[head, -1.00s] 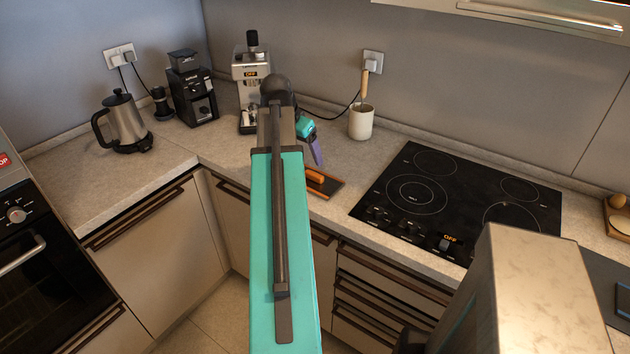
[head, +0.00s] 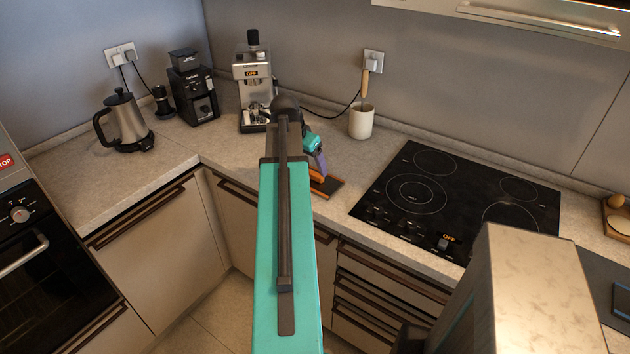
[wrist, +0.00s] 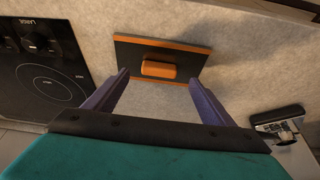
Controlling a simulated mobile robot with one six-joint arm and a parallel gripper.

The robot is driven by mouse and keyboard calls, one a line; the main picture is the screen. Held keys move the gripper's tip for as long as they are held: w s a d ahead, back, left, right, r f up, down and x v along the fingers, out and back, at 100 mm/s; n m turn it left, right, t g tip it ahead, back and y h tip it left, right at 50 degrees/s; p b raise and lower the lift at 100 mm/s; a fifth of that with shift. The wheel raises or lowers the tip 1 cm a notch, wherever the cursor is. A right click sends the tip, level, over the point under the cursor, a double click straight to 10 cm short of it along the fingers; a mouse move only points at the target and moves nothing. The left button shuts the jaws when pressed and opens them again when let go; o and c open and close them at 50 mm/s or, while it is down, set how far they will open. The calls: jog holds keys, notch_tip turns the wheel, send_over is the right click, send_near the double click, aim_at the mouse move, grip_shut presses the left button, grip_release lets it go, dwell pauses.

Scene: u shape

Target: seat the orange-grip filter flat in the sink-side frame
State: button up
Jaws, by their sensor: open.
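The orange-grip filter is a dark flat panel (head: 335,186) with an orange grip, lying on the counter left of the hob. In the wrist view the panel (wrist: 205,62) has orange edging, and its block-shaped orange grip (wrist: 158,69) is near the middle. My gripper (head: 321,170) has purple fingers and is just over the panel, partly covering the grip in the head view. In the wrist view my gripper (wrist: 156,88) is open and empty, its fingers apart on either side of the grip. I cannot make out a sink or sink-side frame in either view.
The black hob (head: 455,195) is right of the panel. A white utensil pot (head: 361,122), coffee machine (head: 252,80), grinder (head: 192,90) and kettle (head: 126,122) stand behind and to the left. Bare counter (head: 325,135) lies between pot and panel.

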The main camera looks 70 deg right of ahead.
aim_at(314, 173)
jog(key=shift+f, duration=0.1)
jog(key=shift+p+x, duration=0.8)
jog(key=shift+x, duration=0.3)
jog(key=shift+p+x, duration=0.35)
jog(key=shift+x, duration=1)
jog(key=shift+s+d, duration=0.15)
jog(key=c, duration=1.3)
